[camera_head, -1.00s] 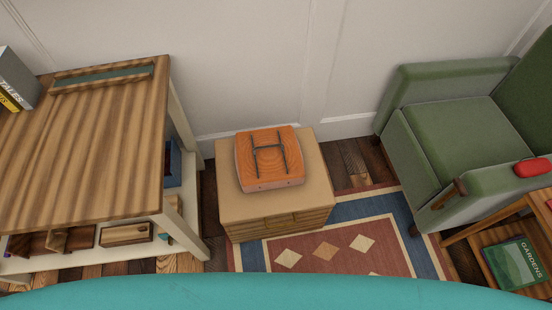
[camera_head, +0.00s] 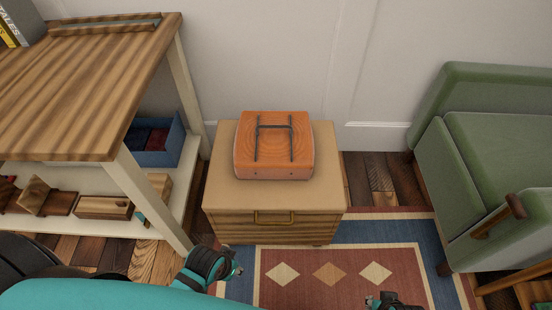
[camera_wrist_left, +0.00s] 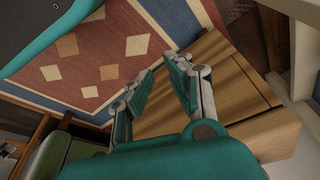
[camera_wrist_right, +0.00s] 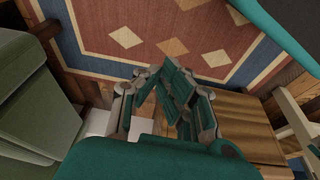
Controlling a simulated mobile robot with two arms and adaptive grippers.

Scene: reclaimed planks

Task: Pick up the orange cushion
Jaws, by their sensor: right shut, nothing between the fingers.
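The orange cushion (camera_head: 273,146) lies flat on top of a small wooden cabinet (camera_head: 225,188) in the head view. It has a wood-ring pattern and a dark H-shaped frame mark on its upper face. Nothing touches it but the cabinet top. My left gripper (camera_head: 232,268) is in front of the cabinet and lower left of the cushion. In the left wrist view its fingers (camera_wrist_left: 160,68) stand apart with nothing between them. My right gripper (camera_head: 378,302) shows at the bottom edge, right of the cabinet. In the right wrist view its fingers (camera_wrist_right: 170,82) are closed together and empty.
A striped wooden table (camera_head: 90,85) with a lower shelf (camera_head: 160,205) stands left of the cabinet. A green armchair (camera_head: 490,160) stands to the right. A patterned rug (camera_head: 330,275) covers the floor in front. The wall is close behind the cabinet.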

